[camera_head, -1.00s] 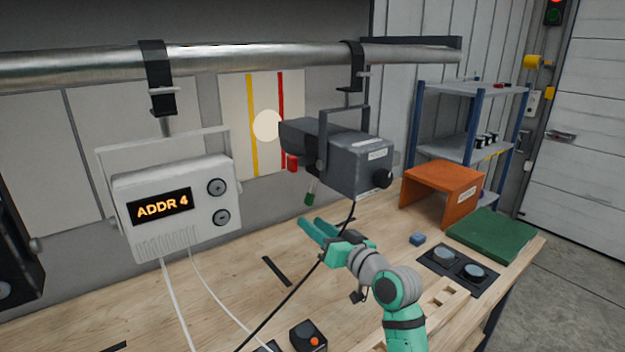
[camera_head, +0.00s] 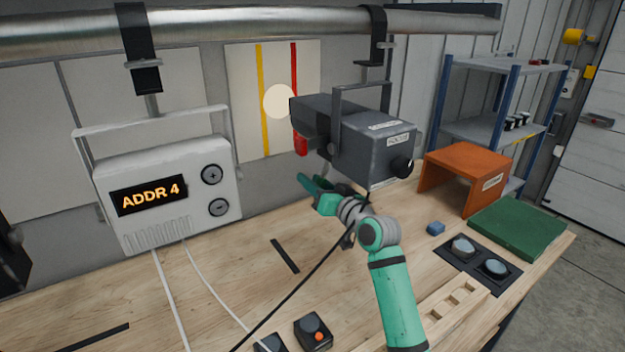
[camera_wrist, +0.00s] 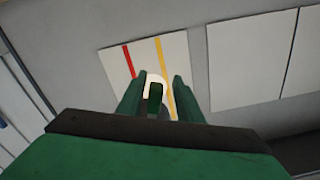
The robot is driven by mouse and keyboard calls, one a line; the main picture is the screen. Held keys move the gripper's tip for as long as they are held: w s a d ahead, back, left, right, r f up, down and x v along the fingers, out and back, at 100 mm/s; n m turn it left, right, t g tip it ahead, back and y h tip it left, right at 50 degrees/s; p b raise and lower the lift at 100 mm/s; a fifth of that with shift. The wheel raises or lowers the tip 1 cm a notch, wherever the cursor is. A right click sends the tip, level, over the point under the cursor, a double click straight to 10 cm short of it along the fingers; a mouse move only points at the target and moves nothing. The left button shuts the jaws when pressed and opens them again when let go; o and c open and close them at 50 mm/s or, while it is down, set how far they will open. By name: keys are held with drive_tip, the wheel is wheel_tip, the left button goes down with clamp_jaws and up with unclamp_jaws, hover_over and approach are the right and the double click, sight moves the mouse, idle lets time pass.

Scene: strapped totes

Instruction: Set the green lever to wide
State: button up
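The grey lamp (camera_head: 365,140) hangs from the pipe, with a red lever (camera_head: 301,144) at its left side. It throws a pale round spot (camera_head: 279,101) on the striped panel. My gripper (camera_head: 314,186) is below the lamp's front end. In the wrist view my gripper (camera_wrist: 157,92) is open, one finger on each side of the dark green lever (camera_wrist: 155,98). Gaps show between lever and fingers. The green lever cannot be made out in the head view. The spot is partly covered in the wrist view.
A white box reading ADDR 4 (camera_head: 165,195) hangs left of the lamp. A black cable (camera_head: 300,285) runs down to the bench. The bench's middle is mostly clear.

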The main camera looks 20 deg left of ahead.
drive_tip(key=shift+w+a, duration=0.3)
drive_tip(key=shift+w, duration=0.4)
drive_tip(key=shift+w, duration=0.15)
clamp_jaws()
drive_tip(key=shift+w+d, duration=0.1)
drive_tip(key=shift+d, duration=0.15)
